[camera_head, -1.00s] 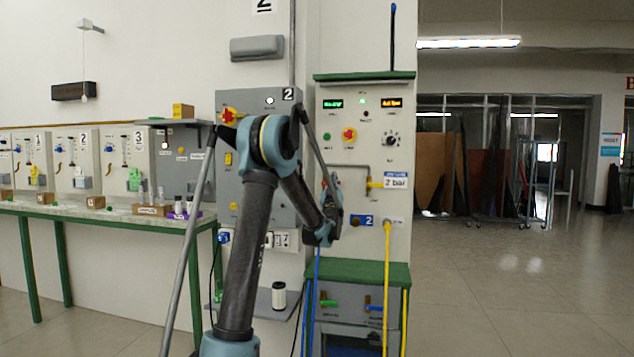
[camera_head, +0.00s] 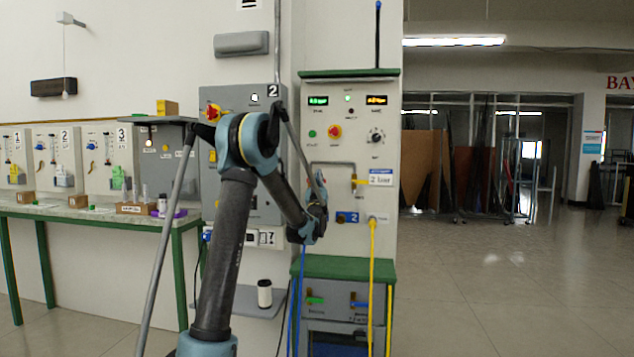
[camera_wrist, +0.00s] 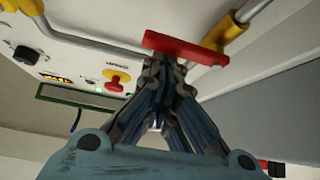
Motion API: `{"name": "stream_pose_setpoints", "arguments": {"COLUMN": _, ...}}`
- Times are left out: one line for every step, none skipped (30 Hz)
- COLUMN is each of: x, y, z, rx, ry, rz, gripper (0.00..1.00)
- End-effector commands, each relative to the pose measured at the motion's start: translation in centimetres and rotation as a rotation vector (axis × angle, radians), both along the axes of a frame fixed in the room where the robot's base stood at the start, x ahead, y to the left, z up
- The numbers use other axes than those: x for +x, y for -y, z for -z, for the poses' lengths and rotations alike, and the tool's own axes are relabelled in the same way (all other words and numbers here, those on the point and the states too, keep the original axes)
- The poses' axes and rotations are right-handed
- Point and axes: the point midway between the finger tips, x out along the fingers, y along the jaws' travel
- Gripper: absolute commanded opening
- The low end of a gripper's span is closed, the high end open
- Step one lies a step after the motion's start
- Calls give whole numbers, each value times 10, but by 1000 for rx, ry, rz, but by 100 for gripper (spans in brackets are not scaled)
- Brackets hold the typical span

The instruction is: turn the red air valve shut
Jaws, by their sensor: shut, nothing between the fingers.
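The red air valve handle (camera_wrist: 185,47) is a flat red bar lying across the top of the wrist view, slightly tilted, beside yellow pipe fittings. My gripper (camera_wrist: 166,63) is shut and empty, its blue-grey fingers pointing up at the bar. The fingertips are right by the bar's underside in the picture; I cannot tell if they touch it.
A red mushroom button on yellow (camera_head: 335,131) and a black dial (camera_head: 376,136) sit higher on the panel. A green-topped cabinet (camera_head: 345,267) juts out below, with blue and yellow hoses (camera_head: 372,265). A bench (camera_head: 90,214) stands at left. The floor at right is clear.

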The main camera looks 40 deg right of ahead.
Motion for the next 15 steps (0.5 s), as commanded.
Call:
{"name": "stream_pose_setpoints", "arguments": {"x": 1, "y": -1, "z": -4, "rx": -1, "ry": 1, "rz": -2, "gripper": 0}}
{"name": "stream_pose_setpoints", "arguments": {"x": 0, "y": -1, "z": -7, "rx": -1, "ry": 1, "rz": -2, "gripper": 0}}
{"name": "stream_pose_setpoints", "arguments": {"x": 1, "y": -2, "z": -12, "rx": -1, "ry": 1, "rz": -2, "gripper": 0}}
{"name": "stream_pose_setpoints", "arguments": {"x": 1, "y": -2, "z": -16, "rx": -1, "ry": 0, "rz": -2, "gripper": 0}}
{"name": "stream_pose_setpoints", "arguments": {"x": 2, "y": -2, "z": -19, "rx": -2, "ry": 1, "rz": -2, "gripper": 0}}
{"name": "stream_pose_setpoints", "arguments": {"x": 2, "y": -2, "z": -23, "rx": -1, "ry": 1, "rz": -3, "gripper": 0}}
{"name": "stream_pose_setpoints", "arguments": {"x": 2, "y": -3, "z": -27, "rx": -1, "ry": 1, "rz": -4, "gripper": 0}}
{"name": "stream_pose_setpoints", "arguments": {"x": 3, "y": -3, "z": -30, "rx": -1, "ry": 1, "rz": -4, "gripper": 0}}
{"name": "stream_pose_setpoints", "arguments": {"x": 3, "y": -4, "z": -35, "rx": -1, "ry": 1, "rz": -4, "gripper": 0}}
{"name": "stream_pose_setpoints", "arguments": {"x": 4, "y": -4, "z": -38, "rx": -2, "ry": 1, "rz": -5, "gripper": 0}}
{"name": "stream_pose_setpoints", "arguments": {"x": 1, "y": -6, "z": -33, "rx": -1, "ry": 1, "rz": -4, "gripper": 0}}
{"name": "stream_pose_setpoints", "arguments": {"x": -2, "y": -9, "z": -30, "rx": -1, "ry": 1, "rz": -4, "gripper": 0}}
{"name": "stream_pose_setpoints", "arguments": {"x": -3, "y": -11, "z": -28, "rx": -2, "ry": 1, "rz": -4, "gripper": 0}}
{"name": "stream_pose_setpoints", "arguments": {"x": -5, "y": -14, "z": -25, "rx": -3, "ry": 1, "rz": -5, "gripper": 0}}
{"name": "stream_pose_setpoints", "arguments": {"x": -7, "y": -17, "z": -22, "rx": -3, "ry": 1, "rz": -5, "gripper": 0}}
